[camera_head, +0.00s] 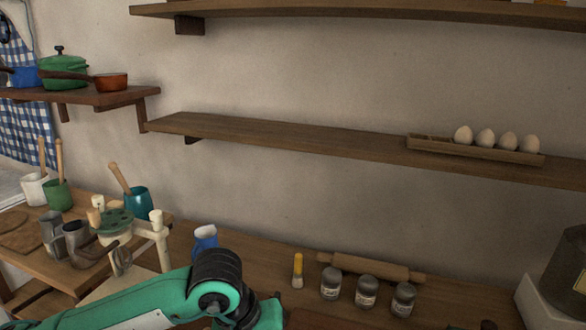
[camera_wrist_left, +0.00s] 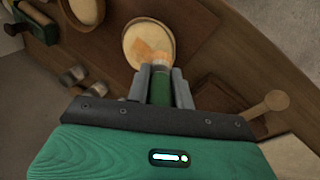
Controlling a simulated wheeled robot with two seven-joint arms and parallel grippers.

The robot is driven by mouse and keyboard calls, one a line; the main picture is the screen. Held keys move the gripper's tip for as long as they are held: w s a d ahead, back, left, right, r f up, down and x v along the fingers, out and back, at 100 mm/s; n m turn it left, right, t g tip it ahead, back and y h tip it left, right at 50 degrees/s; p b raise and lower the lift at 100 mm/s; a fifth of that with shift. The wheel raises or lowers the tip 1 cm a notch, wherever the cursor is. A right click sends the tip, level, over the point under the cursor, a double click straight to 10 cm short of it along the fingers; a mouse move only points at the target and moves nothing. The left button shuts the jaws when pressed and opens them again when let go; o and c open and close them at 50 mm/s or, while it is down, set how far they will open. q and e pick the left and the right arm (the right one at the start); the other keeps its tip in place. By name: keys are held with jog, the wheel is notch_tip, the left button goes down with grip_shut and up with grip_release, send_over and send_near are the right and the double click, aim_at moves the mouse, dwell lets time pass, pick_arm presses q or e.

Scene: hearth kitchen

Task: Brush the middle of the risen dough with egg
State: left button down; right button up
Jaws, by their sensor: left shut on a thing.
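My left gripper (camera_wrist_left: 161,72) is shut on a brush with a green handle (camera_wrist_left: 160,92), seen in the left wrist view. The brush points away from the gripper toward the pale round dough (camera_wrist_left: 136,38). The brush head is over or at the dough's near edge; I cannot tell if it touches. An orange, glossy-looking patch (camera_wrist_left: 150,50) shows on the dough near the brush head. In the head view my left arm comes in at the bottom, and its gripper, the brush and the dough are out of frame. My right gripper is in neither view.
In the head view, jars (camera_head: 366,291), a rolling pin (camera_head: 370,267) and a yellow-handled tool (camera_head: 298,271) stand or lie on the counter. Eggs (camera_head: 486,139) sit in a tray on the shelf. A wooden round-ended object (camera_wrist_left: 276,101) lies right of the gripper.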

pick_arm(q)
jog(key=w+d+f+p, duration=0.1)
jog(key=w+d, duration=0.1)
jog(key=w+d+f+p, duration=0.1)
jog(key=d+f+p, duration=0.1)
jog(key=shift+w+d+f, duration=0.1)
jog(key=shift+w+d, duration=0.2)
jog(key=shift+w, duration=0.1)
jog(key=shift+s+d+p, duration=0.15)
jog(key=shift+d+p, duration=0.15)
jog(key=shift+d, duration=0.25)
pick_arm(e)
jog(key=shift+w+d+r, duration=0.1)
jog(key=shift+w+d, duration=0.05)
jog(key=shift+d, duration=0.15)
